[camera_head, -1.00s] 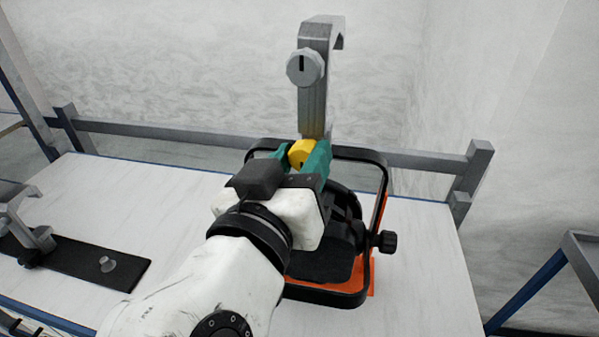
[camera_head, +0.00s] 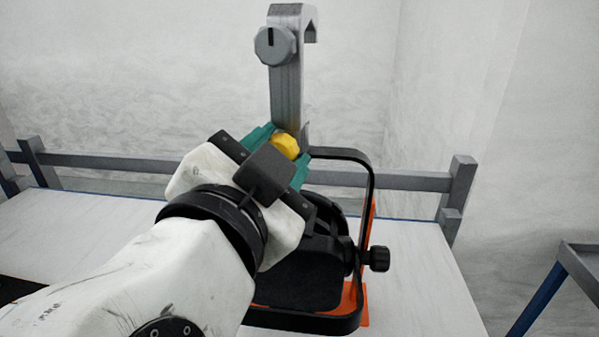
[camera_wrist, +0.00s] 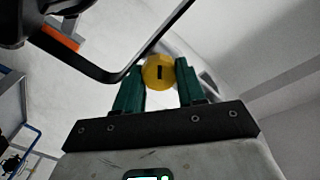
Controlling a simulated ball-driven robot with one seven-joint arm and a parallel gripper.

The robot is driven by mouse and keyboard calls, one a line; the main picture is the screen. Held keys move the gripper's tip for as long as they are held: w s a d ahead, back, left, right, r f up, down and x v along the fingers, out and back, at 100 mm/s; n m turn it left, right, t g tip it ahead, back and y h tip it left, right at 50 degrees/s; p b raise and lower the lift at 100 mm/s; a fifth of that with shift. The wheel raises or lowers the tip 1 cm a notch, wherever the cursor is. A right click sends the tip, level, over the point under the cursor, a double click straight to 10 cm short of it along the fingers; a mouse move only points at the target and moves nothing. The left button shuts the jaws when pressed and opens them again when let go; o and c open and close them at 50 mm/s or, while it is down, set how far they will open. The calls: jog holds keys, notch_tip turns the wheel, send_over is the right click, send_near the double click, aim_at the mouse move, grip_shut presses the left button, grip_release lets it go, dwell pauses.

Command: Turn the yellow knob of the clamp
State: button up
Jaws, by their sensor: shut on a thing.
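The yellow knob (camera_head: 286,145) sits low on the grey hook-shaped clamp (camera_head: 287,95), where the clamp meets the black yoke of the lamp. A grey knob (camera_head: 275,46) is higher on the clamp. My gripper (camera_head: 284,152) has its green fingers on either side of the yellow knob and is shut on it, tilted in the head view. In the wrist view the yellow knob (camera_wrist: 159,72), with a dark slot, shows between the fingertips. The lower part of the clamp is partly hidden by my gripper.
The par can's black yoke (camera_head: 367,210) stands on the white table (camera_head: 415,270), with an orange part (camera_head: 361,300) and a black side knob (camera_head: 378,258). A grey rail (camera_head: 400,181) runs behind. The table's right side is clear.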

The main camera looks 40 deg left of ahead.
jog(key=shift+a+f+m+b, duration=0.15)
jog(key=shift+m+b, duration=3.55)
jog(key=shift+m, duration=2)
jog(key=shift+d+f+m+b, duration=0.15)
jog(key=shift+m+b, duration=3.5)
jog(key=shift+m, duration=2.05)
jog(key=shift+a, duration=0.1)
jog(key=o, duration=1.1)
jog(key=shift+r, duration=0.1)
jog(key=shift+c, duration=0.2)
jog(key=v, duration=1)
jog(key=shift+s+d+p, duration=0.25)
jog(key=shift+s+p, duration=0.1)
jog(key=shift+p, duration=0.05)
